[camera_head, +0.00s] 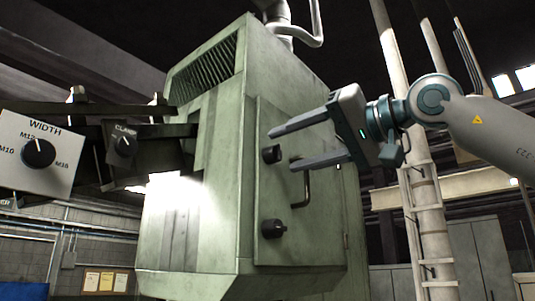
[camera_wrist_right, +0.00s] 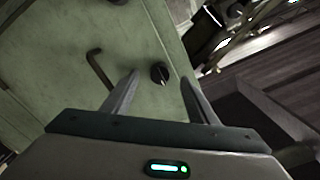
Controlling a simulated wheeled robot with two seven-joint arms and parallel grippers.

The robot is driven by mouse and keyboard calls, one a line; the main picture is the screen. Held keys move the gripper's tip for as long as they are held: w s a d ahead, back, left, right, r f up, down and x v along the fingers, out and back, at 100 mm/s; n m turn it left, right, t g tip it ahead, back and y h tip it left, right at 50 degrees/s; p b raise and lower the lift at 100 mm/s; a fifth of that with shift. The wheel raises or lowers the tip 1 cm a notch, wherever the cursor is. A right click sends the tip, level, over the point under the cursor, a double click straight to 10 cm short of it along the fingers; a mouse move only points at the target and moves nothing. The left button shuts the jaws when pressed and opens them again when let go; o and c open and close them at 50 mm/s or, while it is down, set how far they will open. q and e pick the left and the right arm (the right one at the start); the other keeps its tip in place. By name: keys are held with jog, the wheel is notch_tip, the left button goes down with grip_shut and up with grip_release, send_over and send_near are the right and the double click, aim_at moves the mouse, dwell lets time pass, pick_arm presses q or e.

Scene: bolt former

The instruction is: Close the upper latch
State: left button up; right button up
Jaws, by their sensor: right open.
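The upper latch (camera_head: 271,154) is a black knob on the door of the green machine cabinet. The lower latch (camera_head: 273,229) is a similar black knob further down the same door. My right gripper (camera_head: 281,150) is open in front of the door, its two fingers pointing left toward the upper latch. In the right wrist view a black knob (camera_wrist_right: 160,73), apparently the upper latch, appears between the spread fingertips (camera_wrist_right: 158,77). A gap seems to remain; contact cannot be told. My left gripper is not in view.
A bent door handle (camera_head: 306,185) stands out from the door beside the latches, close below the lower finger. A control panel with a WIDTH dial (camera_head: 39,153) and a CLAMP dial (camera_head: 124,146) are at the left. A pale pole (camera_head: 428,215) rises behind my right arm.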

aim_at(280, 152)
jog(key=x, duration=0.3)
jog(key=shift+a+p, duration=0.15)
jog(key=shift+p, duration=0.15)
jog(key=m+b, duration=0.4)
jog(key=m, duration=0.1)
jog(key=shift+f, duration=0.25)
jog(key=shift+r+m, duration=0.1)
jog(key=shift+m, duration=0.6)
jog(key=m+b, duration=0.1)
jog(key=m, duration=0.2)
jog(key=shift+r+m+b, duration=0.15)
jog(key=shift+m+b, duration=0.25)
jog(key=shift+m, duration=0.4)
